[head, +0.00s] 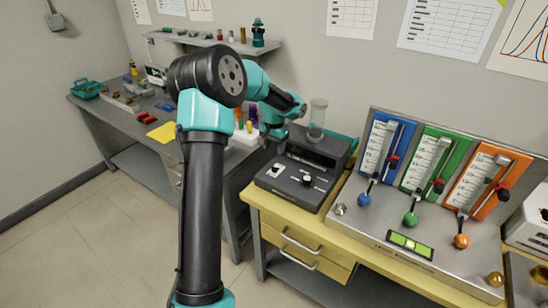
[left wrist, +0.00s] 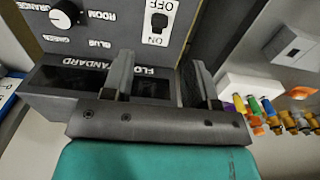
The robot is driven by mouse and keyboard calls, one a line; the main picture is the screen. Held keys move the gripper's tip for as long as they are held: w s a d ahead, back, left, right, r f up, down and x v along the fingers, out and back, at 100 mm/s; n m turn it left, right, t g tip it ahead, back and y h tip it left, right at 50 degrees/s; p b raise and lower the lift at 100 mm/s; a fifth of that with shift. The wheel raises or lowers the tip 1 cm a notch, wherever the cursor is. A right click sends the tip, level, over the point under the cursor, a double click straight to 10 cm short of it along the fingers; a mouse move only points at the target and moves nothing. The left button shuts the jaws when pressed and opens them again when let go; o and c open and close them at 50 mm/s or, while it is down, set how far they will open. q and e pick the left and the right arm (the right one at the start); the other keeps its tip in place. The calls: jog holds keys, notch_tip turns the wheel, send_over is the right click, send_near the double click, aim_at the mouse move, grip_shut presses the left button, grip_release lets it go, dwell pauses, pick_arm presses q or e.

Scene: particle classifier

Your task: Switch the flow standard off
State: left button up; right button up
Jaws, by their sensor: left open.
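The flow standard (head: 318,158) is a dark box on the yellow bench, with a sloped front panel. Its toggle switch (head: 276,171) has a black lever on a white plate, left of a round knob (head: 307,180). In the left wrist view the switch (left wrist: 160,21) appears upside down, marked OFF at top and ON at bottom; I cannot tell which way its lever leans. My left gripper (left wrist: 160,68) is open and empty, its fingers over the box's labelled face, apart from the switch. In the head view my left gripper (head: 272,132) is partly hidden beside the box. My right gripper is not in view.
A glass cylinder (head: 317,118) stands at the back of the flow standard. To the right is a metal panel with blue, green and orange gauges (head: 428,165). Colored vials (left wrist: 262,108) stand in a white rack close to the left gripper. A grey bench (head: 110,118) stands left.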

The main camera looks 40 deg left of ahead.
pick_arm(q)
notch_tip(320, 180, up, 7)
jog(key=shift+f, duration=0.15)
dwell(0.5)
